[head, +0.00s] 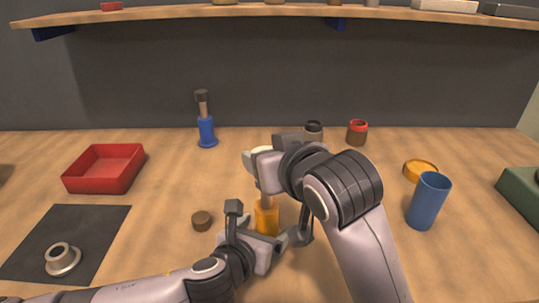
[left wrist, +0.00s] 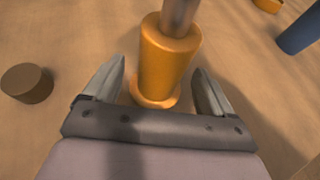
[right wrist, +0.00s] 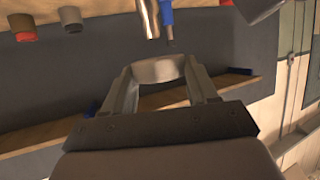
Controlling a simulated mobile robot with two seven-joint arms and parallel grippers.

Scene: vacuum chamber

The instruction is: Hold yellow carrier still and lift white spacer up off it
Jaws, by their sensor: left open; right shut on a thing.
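The yellow carrier (head: 266,217) stands upright on the table, with a metal rod rising from its top. In the left wrist view the carrier (left wrist: 167,60) is between the fingers of my left gripper (left wrist: 159,68). These fingers are open, with a gap on each side. My right gripper (right wrist: 160,72) is shut on the white spacer (right wrist: 157,70). In the head view the spacer (head: 262,150) is above the carrier, partly hidden by the right gripper. In the right wrist view the rod's end shows apart from the spacer.
A small brown cylinder (head: 201,221) stands left of the carrier. A blue cup (head: 428,201) and an orange ring (head: 420,170) are at the right. A red tray (head: 104,168) and a dark mat (head: 95,225) with a grey flanged part (head: 62,260) are at the left.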

